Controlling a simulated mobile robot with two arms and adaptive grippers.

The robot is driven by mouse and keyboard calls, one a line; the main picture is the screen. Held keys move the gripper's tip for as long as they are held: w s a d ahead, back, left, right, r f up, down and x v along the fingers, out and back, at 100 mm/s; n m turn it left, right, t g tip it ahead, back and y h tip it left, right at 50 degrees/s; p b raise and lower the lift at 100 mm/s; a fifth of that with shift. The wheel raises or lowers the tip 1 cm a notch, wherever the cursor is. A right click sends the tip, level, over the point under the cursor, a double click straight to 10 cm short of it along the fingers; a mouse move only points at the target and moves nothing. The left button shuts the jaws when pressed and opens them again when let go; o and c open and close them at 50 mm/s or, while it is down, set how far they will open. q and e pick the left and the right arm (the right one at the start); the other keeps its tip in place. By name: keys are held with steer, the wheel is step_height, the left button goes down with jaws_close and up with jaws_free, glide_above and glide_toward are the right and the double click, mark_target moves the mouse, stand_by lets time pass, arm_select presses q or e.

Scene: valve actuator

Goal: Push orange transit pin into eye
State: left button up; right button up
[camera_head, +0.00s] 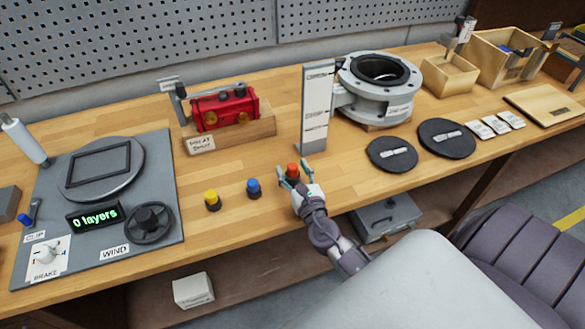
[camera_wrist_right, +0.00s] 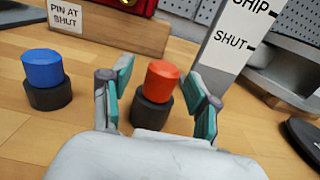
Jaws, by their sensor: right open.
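The orange-capped piece (camera_head: 292,170) stands upright on the wooden bench in a dark round base. In the right wrist view the same orange cap (camera_wrist_right: 163,74) sits between the teal-padded fingers of my right gripper (camera_head: 294,177). The fingers are spread on either side of it, with a gap visible to its right. The red actuator (camera_head: 222,109) rests on a wooden block at the back, with a "PIN AT SHUT" label (camera_head: 201,144) on its front. I cannot make out an eye. My left gripper is not in view.
Blue (camera_head: 254,187) and yellow (camera_head: 212,200) capped pieces stand left of the orange one. Behind it rises a white plate (camera_head: 316,108) marked SHIP and SHUT, beside a grey flanged valve body (camera_head: 379,88). A winding station (camera_head: 150,252) fills the bench's left; black discs lie right.

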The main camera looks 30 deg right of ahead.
steer(key=shift+w, duration=0.3)
steer(key=shift+s, duration=0.1)
steer(key=shift+c, duration=0.6)
jaws_close()
